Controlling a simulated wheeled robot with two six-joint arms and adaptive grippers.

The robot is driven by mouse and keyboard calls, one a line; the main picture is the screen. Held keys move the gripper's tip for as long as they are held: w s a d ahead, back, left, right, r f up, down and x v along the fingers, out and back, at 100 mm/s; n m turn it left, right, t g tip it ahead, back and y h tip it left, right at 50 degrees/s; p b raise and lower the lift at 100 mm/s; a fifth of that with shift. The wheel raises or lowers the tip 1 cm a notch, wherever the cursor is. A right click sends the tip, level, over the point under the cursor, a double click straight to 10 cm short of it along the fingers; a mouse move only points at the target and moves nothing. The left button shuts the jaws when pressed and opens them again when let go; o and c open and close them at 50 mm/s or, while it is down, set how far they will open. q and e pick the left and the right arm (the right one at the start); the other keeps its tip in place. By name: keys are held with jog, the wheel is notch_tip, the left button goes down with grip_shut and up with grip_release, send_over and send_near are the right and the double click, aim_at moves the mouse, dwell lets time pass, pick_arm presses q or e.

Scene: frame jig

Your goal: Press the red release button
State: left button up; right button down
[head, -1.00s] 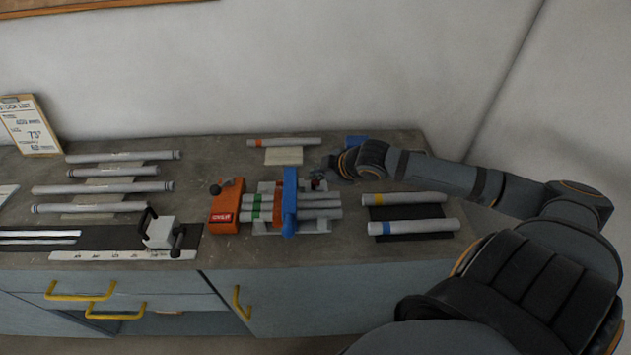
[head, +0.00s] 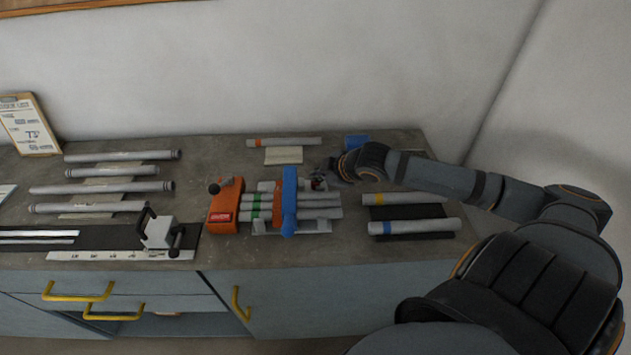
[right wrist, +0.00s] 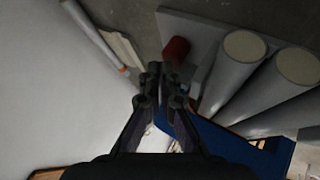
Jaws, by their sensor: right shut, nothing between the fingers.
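The red release button (right wrist: 176,50) is a short red cylinder on the grey jig plate, beside the ends of the tubes in the right wrist view. In the head view it is a small red spot (head: 318,185), partly hidden by my right gripper. My right gripper (head: 322,175) hangs at the right rear of the jig, close to the button. In the right wrist view its fingertips (right wrist: 160,76) are together and empty, just beside the button. I cannot tell whether they touch it. My left gripper is not in view.
The jig holds several grey tubes under a blue clamp bar (head: 289,203). An orange block (head: 226,206) with a dark knob stands left of it. Two tubes lie on a black mat (head: 412,212) at the right. A tube (head: 284,142) lies behind the jig, near the wall.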

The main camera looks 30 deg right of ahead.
aim_at(318, 183)
jog(key=shift+f+b, duration=0.35)
jog(key=shift+f, duration=0.1)
dwell(0.6)
jog(key=shift+r+p, duration=1)
notch_tip(318, 183, up, 5)
jog(key=p, duration=0.5)
jog(key=shift+r, duration=0.1)
